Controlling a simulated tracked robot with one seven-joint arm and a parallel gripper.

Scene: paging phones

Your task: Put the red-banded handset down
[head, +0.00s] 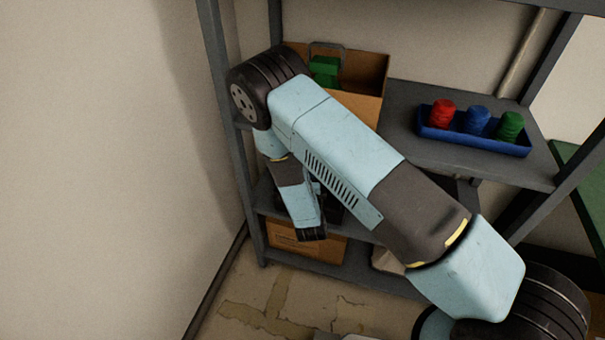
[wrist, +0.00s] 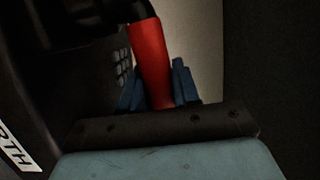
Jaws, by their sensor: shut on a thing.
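In the wrist view my gripper (wrist: 156,82) has its blue fingers on both sides of the red band of the handset (wrist: 150,52) and is shut on it. The handset's black part runs up and to the left from the band. A black phone body (wrist: 40,80) with pale keys and a white label ending in "RTH" stands close on the left. Whether the handset touches its phone I cannot tell. In the head view my arm reaches down to the lower shelf, and my fingers and the handset are hidden there. Dark shapes (head: 334,207) show beside my wrist.
A grey shelf rack (head: 405,120) holds an orange-brown box (head: 358,103) with a green thing in it and a blue tray (head: 470,137) with red, blue and green spools. A cardboard box (head: 285,240) sits low down. A plain wall is on the left.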

